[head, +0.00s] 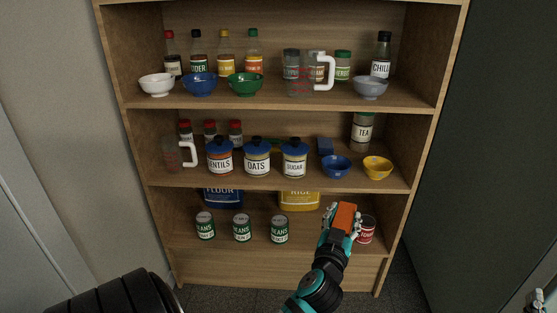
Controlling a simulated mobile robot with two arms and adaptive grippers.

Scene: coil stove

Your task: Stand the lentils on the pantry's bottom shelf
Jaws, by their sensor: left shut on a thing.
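My left gripper (341,232) is shut on an orange box-like pack (344,216), seen mostly from above. No label on it can be read. The gripper and pack are in front of the pantry's bottom shelf (300,238), left of a red can; whether the pack touches the shelf cannot be told.
Several green bean cans (242,229) line the bottom shelf's left and middle. Flour (222,197) and rice (299,200) packs stand behind. The red can (366,230) stands close right of my left gripper. The middle shelf's edge (280,187) hangs above.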

